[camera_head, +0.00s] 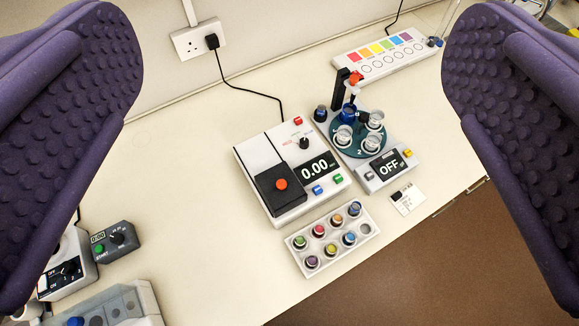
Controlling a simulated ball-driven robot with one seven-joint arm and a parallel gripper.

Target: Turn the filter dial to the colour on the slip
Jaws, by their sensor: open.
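My gripper (292,70) is open and empty, its two purple ribbed pads wide apart at the left and right of the view. Between and beyond them stands a white instrument (265,160) with a display reading 0.00, a red button on a black block, several coloured keys and a small black knob (304,143). I cannot tell whether this knob is the filter dial; its markings are too small to read. A small white slip (408,201) with a black patch lies on the bench near the front edge. Its colour is not readable.
Right of the instrument is a stirrer-like device (374,174) showing OFF, with glass beakers. A rack (300,258) of coloured-cap vials stands in front. A colour strip (348,63) lies behind. Grey control boxes (118,241) stand lower left. The bench (190,190) left of the instrument is clear.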

